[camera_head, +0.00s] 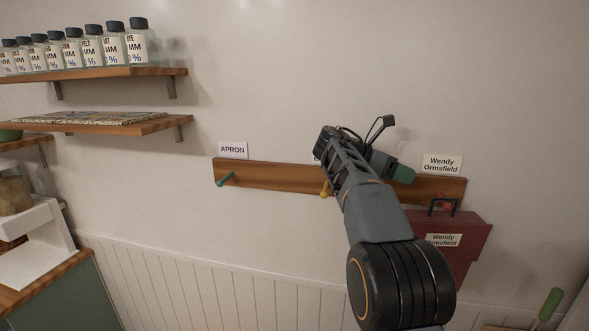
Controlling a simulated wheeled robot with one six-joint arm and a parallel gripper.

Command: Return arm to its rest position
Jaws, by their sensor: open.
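My gripper (345,150) is raised in front of the wall, near the middle of the wooden peg rail (270,177). It is open and I see nothing held in it. I see it mostly from behind, and its fingertips are hard to make out. My grey arm reaches up to it from the lower right and covers part of the rail. A dark red bag (462,235) with a black handle and a "Wendy Ormsfield" label hangs at a red peg (443,201), right of my arm. The arm hides the bag's left side.
A teal peg (226,179) and a yellow peg (325,189) are bare. A green piece (403,174) shows beside my gripper. Shelves with several jars (113,43) and a flat patterned item (95,117) are at left. A counter (45,280) stands lower left. The upper wall is clear.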

